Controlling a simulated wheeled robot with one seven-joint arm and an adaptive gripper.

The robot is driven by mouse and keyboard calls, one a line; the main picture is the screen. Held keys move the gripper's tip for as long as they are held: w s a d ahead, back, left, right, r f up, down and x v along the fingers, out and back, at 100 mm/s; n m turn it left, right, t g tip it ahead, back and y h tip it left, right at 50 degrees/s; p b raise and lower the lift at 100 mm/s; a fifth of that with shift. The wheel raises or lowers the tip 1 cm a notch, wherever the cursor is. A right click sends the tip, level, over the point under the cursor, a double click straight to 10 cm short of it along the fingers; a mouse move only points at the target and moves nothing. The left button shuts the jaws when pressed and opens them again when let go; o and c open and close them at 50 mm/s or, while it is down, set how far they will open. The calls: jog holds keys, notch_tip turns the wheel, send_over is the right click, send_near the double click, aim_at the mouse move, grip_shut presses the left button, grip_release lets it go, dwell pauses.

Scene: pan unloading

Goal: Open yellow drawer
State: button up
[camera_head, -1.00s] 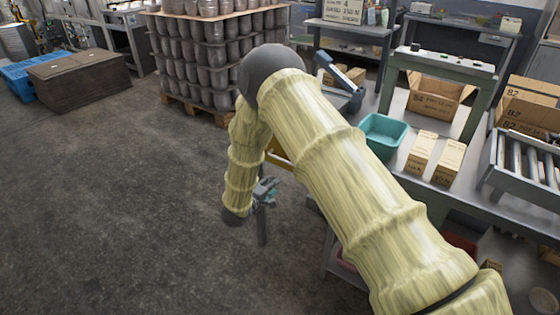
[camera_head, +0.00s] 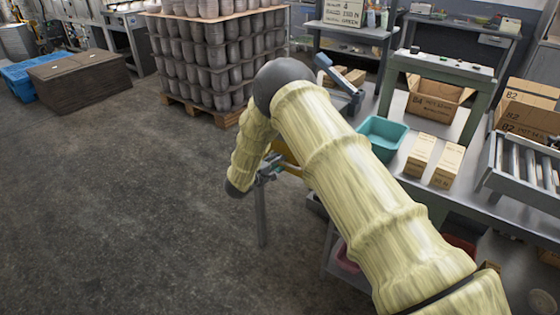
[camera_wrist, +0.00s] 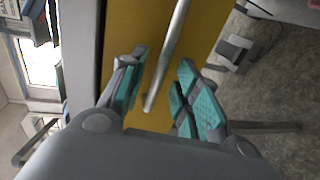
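The yellow drawer front (camera_wrist: 206,30) fills the upper middle of the wrist view, with a silver bar handle (camera_wrist: 172,50) running along it. My gripper (camera_wrist: 160,88) is open, its teal-padded fingers on either side of the handle's near end. I cannot tell whether either pad touches the bar. In the head view a small part of the yellow drawer (camera_head: 287,157) shows beside my gripper (camera_head: 268,170), under the workbench side. My arm hides most of the drawer there, so how far it is open is not clear.
The workbench (camera_head: 397,168) on the right holds a teal bin (camera_head: 382,135), small cartons (camera_head: 432,162) and a roller conveyor (camera_head: 528,170). A pallet of stacked grey containers (camera_head: 215,60) stands behind. The floor on the left (camera_head: 110,200) is clear.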

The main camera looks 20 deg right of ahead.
jog(key=shift+x, duration=1.15)
jog(key=shift+c, duration=0.2)
grip_shut()
